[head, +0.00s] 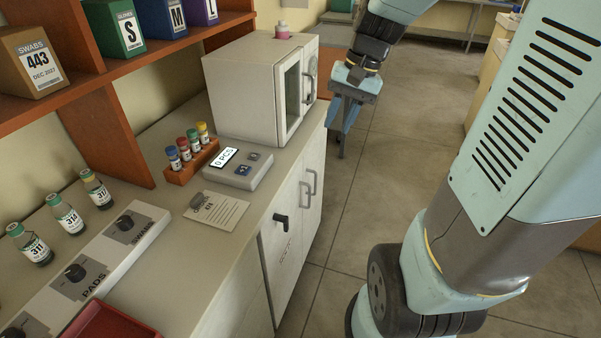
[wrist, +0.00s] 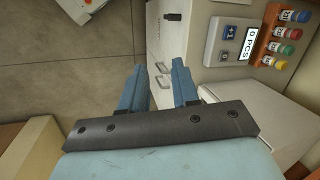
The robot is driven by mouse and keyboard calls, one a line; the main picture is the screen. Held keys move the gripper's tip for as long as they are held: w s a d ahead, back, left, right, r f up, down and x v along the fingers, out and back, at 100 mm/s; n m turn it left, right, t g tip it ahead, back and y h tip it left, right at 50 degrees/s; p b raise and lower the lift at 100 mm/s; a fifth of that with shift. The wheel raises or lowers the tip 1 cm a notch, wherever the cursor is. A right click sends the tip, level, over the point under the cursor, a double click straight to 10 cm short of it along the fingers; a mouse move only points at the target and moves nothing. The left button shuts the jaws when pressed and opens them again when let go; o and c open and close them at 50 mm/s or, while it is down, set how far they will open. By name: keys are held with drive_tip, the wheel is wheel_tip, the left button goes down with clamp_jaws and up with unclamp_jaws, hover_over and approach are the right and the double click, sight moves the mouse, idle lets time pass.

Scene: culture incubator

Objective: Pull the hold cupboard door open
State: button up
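White cupboard doors stand below the counter. The nearer door (head: 285,265) has a black lever handle (head: 281,220) and a small printed label too small to read; I cannot tell for sure that it is the hold door.
A white incubator (head: 240,92) with a glazed door stands at the counter's far end. A rack of capped tubes (head: 192,160), a counter display (head: 238,168) and a paper card (head: 217,210) lie nearer. The floor (head: 375,190) right of the cupboards is clear.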

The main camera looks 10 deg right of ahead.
drive_tip(key=w+d+f+m+g+y, duration=0.1)
drive_tip(key=w+d+f+m+y, duration=0.25)
drive_tip(key=w+f, duration=0.45)
drive_tip(key=w+d+f+m+y, duration=0.3)
drive_tip(key=w+f+m+y, duration=0.2)
drive_tip(key=f, duration=0.7)
drive_tip(key=w+d+f+m+t+y, duration=0.1)
drive_tip(key=d+f+m+t+y, duration=0.25)
drive_tip(key=f, duration=0.75)
drive_tip(key=w+d+f+m+t+y, duration=0.15)
drive_tip(key=f+m+t, duration=0.35)
drive_tip(key=f, duration=0.6)
drive_tip(key=m, duration=0.1)
hover_over(309, 206)
drive_tip(key=shift+w+g, duration=0.25)
drive_tip(key=shift+g, duration=0.2)
clamp_jaws()
